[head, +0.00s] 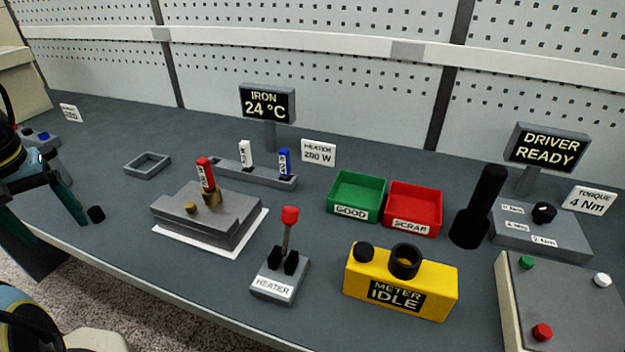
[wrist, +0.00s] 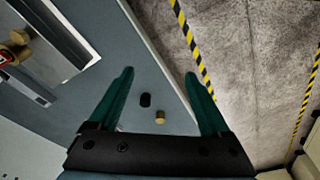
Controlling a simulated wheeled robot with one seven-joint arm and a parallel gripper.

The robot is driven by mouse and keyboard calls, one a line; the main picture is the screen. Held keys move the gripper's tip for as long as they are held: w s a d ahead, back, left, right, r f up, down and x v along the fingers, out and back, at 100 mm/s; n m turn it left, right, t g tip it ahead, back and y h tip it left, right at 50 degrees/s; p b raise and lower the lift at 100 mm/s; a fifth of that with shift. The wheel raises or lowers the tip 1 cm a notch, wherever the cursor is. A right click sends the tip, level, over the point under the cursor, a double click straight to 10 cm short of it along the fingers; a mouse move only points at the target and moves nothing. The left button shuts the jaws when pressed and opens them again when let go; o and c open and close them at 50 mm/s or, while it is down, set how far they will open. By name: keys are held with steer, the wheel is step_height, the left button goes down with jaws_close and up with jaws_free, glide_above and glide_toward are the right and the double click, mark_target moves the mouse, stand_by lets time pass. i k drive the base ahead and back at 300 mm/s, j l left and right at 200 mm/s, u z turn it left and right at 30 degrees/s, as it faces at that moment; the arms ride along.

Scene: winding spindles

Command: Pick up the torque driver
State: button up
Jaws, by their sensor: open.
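The torque driver (head: 485,205) looks to be the tall black tool standing upright on a wide round black foot, right of the red bin in the head view. It is beside the grey torque box and does not show in the wrist view. My gripper (head: 57,236) is at the far left of the head view, over the bench's front left part, far from the driver. In the wrist view my gripper (wrist: 160,74) has its two green fingers wide apart, with nothing held between them.
A small black cylinder (head: 96,214) lies near my gripper; it also shows in the wrist view (wrist: 145,100) beside a brass piece (wrist: 160,117). The yellow meter (head: 360,290), red bin (head: 413,226), torque box (head: 560,243) and beige button panel (head: 575,300) surround the driver.

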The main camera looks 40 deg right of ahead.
mark_target(493, 176)
steer(key=k+l, duration=0.3)
steer(key=k, duration=0.15)
steer(key=k+l, duration=0.25)
steer(key=k, duration=0.25)
steer(key=k+l, duration=0.3)
steer(key=k, duration=0.15)
steer(key=k+l, duration=0.25)
steer(key=k, duration=0.2)
steer(key=i, duration=0.15)
